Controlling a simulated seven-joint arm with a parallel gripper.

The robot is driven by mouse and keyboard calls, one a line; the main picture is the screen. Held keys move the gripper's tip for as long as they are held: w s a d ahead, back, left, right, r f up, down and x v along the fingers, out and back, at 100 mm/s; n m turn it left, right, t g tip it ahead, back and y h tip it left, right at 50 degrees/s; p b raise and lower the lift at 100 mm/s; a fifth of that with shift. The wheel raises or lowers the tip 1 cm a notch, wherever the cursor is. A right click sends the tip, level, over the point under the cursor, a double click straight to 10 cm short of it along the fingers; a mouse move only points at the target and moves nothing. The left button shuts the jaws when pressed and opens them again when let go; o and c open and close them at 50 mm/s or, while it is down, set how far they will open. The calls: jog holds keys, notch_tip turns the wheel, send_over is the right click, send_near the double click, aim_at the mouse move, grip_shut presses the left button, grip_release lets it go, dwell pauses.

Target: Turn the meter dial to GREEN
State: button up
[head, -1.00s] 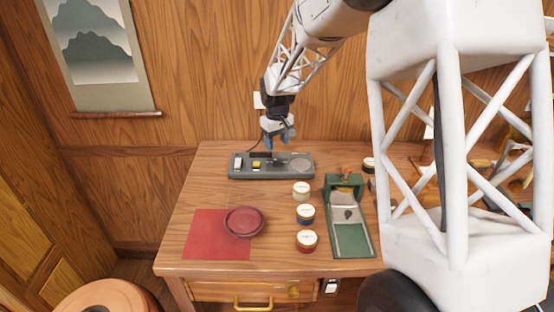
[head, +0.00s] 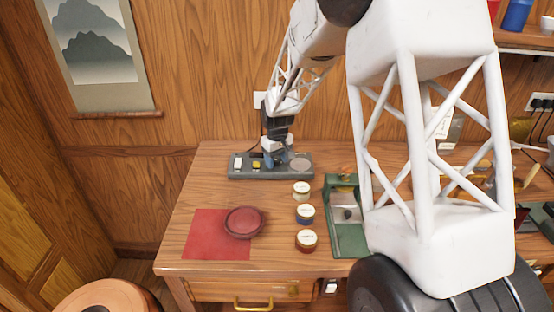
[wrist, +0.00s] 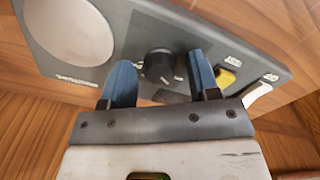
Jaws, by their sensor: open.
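The meter is a long grey panel (head: 238,174) at the back of the desk; it also shows in the wrist view (wrist: 140,32). Its dial, a black round knob (wrist: 159,66), sits near the panel's middle. Small pale marks lie beside the knob, but I cannot read them or tell its setting. My gripper (head: 277,162) is low over the panel. In the wrist view, its blue fingers (wrist: 160,74) are open, one on each side of the knob, with gaps visible. In the head view the gripper hides the knob.
The panel carries a round pale plate (wrist: 70,28), a yellow switch (wrist: 226,78) and a white switch (wrist: 257,94). Several lidded tins (head: 305,213), a green box-like device (head: 346,240), a dark red dish (head: 244,222) and a red mat (head: 205,237) are nearer the desk's front.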

jog(key=c, duration=0.9)
jog(key=shift+m, duration=0.5)
jog(key=m, duration=1)
jog(key=shift+m, duration=0.3)
jog(key=o, duration=0.9)
